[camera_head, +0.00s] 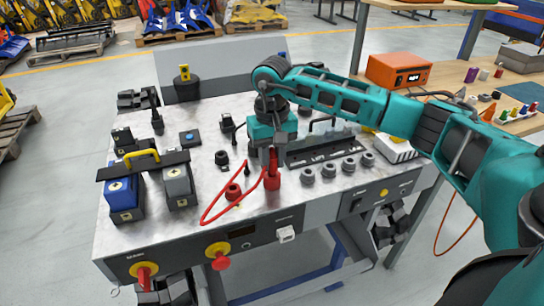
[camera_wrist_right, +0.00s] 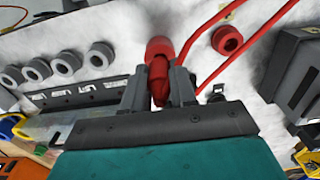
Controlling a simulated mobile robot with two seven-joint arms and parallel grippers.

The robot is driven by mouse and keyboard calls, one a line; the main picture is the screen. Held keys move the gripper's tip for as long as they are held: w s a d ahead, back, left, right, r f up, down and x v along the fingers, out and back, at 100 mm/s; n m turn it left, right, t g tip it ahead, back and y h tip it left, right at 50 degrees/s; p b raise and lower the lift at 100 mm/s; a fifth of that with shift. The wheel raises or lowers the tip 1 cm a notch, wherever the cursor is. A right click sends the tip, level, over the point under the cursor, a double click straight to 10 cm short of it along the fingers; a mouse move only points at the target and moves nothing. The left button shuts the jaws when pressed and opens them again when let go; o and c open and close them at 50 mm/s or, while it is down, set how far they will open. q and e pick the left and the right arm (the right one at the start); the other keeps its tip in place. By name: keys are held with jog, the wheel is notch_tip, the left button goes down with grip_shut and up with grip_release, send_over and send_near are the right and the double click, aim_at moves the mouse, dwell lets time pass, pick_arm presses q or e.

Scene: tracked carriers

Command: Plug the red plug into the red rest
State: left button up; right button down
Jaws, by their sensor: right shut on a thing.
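My right gripper (camera_head: 271,158) is shut on the red plug (camera_head: 273,160), pointing down over the bench top. The wrist view shows the plug (camera_wrist_right: 158,80) between the two grey fingers (camera_wrist_right: 158,88). The red rest (camera_head: 272,183) is a short round cup at the left end of a row of grey ones. The plug is over this rest, and the two overlap in both views; I cannot tell how deep it sits. The rest also shows in the wrist view (camera_wrist_right: 159,47). A red cable (camera_head: 217,217) loops out to the left. My left gripper is out of view.
Another red round socket (camera_head: 233,191) is left of the rest. Several grey rests (camera_head: 329,170) stand to the right. A black slotted rail (camera_head: 318,153) is behind them. Blue (camera_head: 122,199) and grey (camera_head: 178,187) blocks with a yellow handle stand at the left.

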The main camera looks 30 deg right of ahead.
aim_at(272, 148)
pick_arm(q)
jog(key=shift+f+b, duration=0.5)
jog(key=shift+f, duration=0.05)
pick_arm(e)
jog(key=shift+f, duration=0.7)
jog(key=c, duration=0.8)
grip_release()
jog(key=shift+r, duration=0.25)
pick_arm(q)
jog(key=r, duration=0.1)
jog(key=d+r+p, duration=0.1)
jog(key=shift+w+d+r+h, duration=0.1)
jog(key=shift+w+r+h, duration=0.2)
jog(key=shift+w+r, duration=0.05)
pick_arm(e)
notch_tip(272, 148, up, 12)
jog(key=shift+r, duration=0.2)
